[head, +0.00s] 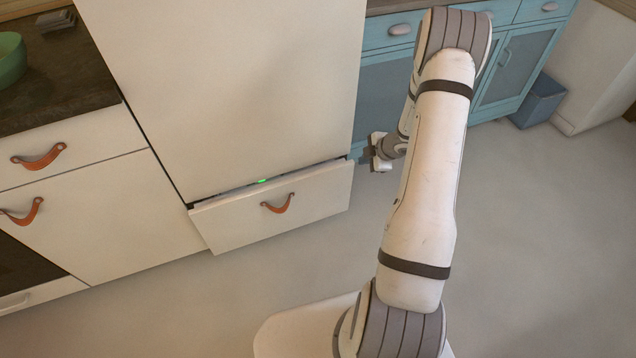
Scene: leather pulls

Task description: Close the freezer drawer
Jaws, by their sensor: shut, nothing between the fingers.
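The freezer drawer (240,222) is the low white front at the bottom of the tall white fridge (235,90). It stands out a little from the fridge body, with a thin dark gap along its top edge and a small green light there. A brown leather pull (277,204) is fixed on its front. My gripper (378,166) is to the right of the drawer, apart from it, and is shut and empty. My arm hides part of the wrist behind it.
White cabinets with leather pulls (38,157) and a dark counter (60,80) are at left. Blue cabinets (520,65) and a blue bin (540,102) stand at the back right. The grey floor (270,285) before the drawer is clear.

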